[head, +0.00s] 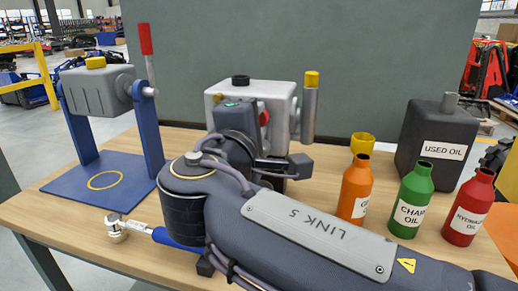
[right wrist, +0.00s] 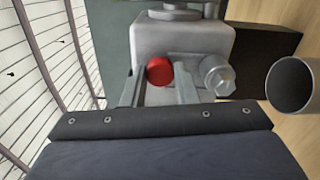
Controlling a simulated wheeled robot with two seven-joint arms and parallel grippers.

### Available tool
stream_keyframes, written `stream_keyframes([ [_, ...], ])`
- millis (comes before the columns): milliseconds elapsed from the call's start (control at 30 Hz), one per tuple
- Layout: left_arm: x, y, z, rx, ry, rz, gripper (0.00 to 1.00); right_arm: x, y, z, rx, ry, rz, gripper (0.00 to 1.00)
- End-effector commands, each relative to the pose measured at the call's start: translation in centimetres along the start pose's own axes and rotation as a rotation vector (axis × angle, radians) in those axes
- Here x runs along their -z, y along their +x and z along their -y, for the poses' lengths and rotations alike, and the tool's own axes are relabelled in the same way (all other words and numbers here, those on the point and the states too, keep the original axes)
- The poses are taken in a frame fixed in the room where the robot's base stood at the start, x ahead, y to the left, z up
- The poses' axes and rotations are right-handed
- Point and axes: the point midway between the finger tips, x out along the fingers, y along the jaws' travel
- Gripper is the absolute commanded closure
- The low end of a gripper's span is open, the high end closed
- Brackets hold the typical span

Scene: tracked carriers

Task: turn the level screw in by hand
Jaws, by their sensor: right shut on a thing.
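The level screw shows in the right wrist view as a round red head (right wrist: 160,71) on the face of the light grey housing (right wrist: 190,38). In the head view the red screw (head: 264,118) is partly hidden behind my right gripper. My right gripper (right wrist: 160,80) has one finger on each side of the red head and is shut on it at the housing. The housing (head: 283,95) stands at the back of the table, with a black cap on top. How deep the screw sits cannot be told. My left gripper is not in view.
A silver hex bolt (right wrist: 220,80) sits beside the screw. A grey open cylinder (right wrist: 293,85) is close by. Orange (head: 355,190), green (head: 411,200) and red (head: 468,208) bottles stand right of my arm. A blue-handled wrench (head: 170,238) lies front left, near a blue stand (head: 85,185).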

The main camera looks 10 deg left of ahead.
Motion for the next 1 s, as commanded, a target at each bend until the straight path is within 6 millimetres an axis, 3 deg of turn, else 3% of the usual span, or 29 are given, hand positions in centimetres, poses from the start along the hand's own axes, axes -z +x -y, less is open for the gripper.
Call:
stream_keyframes([
  [33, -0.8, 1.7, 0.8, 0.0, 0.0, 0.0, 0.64, 0.2, -0.1, 0.8, -0.004, 0.079, -0.003, 0.9],
  [100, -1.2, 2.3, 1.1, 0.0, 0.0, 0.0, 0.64, 0.1, -0.1, 0.6, -0.003, 0.17, -0.003, 0.9],
  [467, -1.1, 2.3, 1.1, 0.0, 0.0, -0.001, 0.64, 0.1, -0.1, -0.2, -0.002, 0.251, -0.004, 0.9],
  [567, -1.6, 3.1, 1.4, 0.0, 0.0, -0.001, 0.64, 0.2, -0.1, 0.2, -0.002, 0.296, -0.004, 0.9],
  [800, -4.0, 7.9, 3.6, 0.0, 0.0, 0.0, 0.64, 0.2, -0.1, 0.9, -0.005, 0.789, -0.006, 0.9],
  [1000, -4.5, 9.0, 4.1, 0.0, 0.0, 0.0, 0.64, 0.1, -0.1, 0.1, -0.002, 1.085, -0.005, 0.9],
])
